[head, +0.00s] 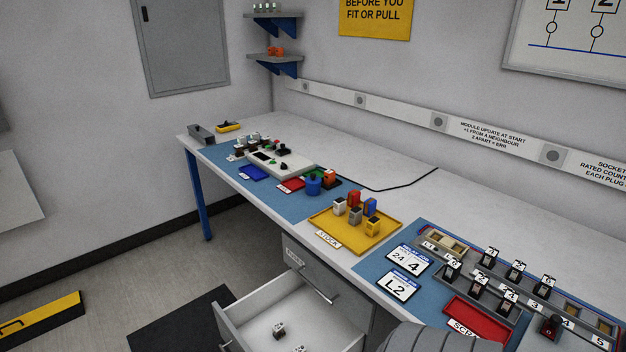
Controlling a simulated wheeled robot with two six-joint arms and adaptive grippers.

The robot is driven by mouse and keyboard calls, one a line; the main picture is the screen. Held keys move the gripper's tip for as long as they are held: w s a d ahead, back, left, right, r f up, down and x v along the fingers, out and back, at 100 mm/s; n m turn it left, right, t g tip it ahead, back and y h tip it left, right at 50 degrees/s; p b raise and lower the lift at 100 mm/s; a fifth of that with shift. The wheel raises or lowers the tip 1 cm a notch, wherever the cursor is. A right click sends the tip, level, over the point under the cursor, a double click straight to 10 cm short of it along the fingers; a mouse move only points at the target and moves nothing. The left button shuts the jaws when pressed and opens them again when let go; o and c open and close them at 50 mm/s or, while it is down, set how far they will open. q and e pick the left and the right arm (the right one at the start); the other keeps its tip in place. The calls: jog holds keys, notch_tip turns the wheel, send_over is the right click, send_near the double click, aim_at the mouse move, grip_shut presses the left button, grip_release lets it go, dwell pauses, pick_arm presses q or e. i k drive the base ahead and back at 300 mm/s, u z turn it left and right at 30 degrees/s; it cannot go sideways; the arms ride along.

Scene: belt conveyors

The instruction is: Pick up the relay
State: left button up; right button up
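Several small dark modules with white numbered tops, which look like relays (478,288), stand in a grey socket rack (540,305) at the right end of the bench. Two similar small modules lie in the open drawer: one dark with a white top (279,330), the other (299,350) cut by the bottom edge. I cannot tell which one is the task's relay. Two white job cards, one reading 24 and 4 (409,260), the other L2 (404,286), lie left of the rack.
A yellow tray (375,237) with several coloured blocks sits mid-bench. A red tray (478,318) lies before the rack. The drawer (257,305) sticks out below the bench. A white test unit (280,157) stands farther left. The bench's back strip (330,150) is mostly clear.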

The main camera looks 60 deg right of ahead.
aim_at(279, 330)
jog(key=z, duration=0.7)
jog(key=i, duration=0.45)
